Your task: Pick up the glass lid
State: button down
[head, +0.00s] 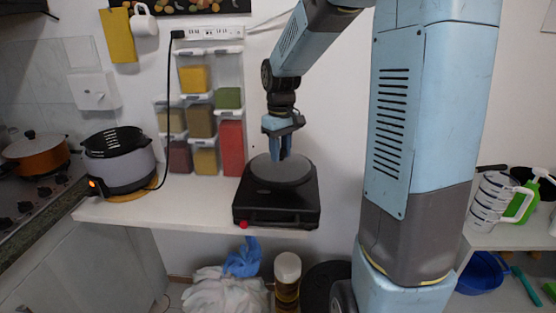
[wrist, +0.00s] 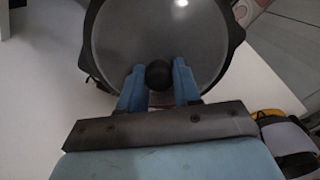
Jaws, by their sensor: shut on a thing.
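The glass lid is a round grey translucent disc with a dark rim. In the head view the lid (head: 280,171) is level over the black electric hot plate (head: 277,208); I cannot tell whether it touches it. My gripper (head: 284,156) points straight down at the lid. In the wrist view the lid (wrist: 120,38) fills the upper middle. The two blue fingers of my gripper (wrist: 158,72) are shut on its round black knob, near the lid's lower part in the picture. The fingers hide part of the rim.
A grey cooker (head: 118,165) stands left on the white counter (head: 185,208). Spice dispensers (head: 205,115) hang on the wall behind, left of my gripper. A black cord hangs from the power strip (head: 210,33). An orange pot (head: 37,155) sits on the stove.

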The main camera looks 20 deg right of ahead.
aim_at(282, 164)
jog(key=s+r, duration=0.2)
jog(key=r, duration=0.1)
jog(key=shift+s+a+r, duration=0.1)
jog(key=shift+s+a, duration=0.05)
jog(key=shift+s, duration=0.25)
jog(key=s+a+r, duration=0.1)
jog(key=s+r, duration=0.2)
jog(key=s, duration=0.5)
jog(key=shift+s+r, duration=0.2)
jog(key=shift+r, duration=0.1)
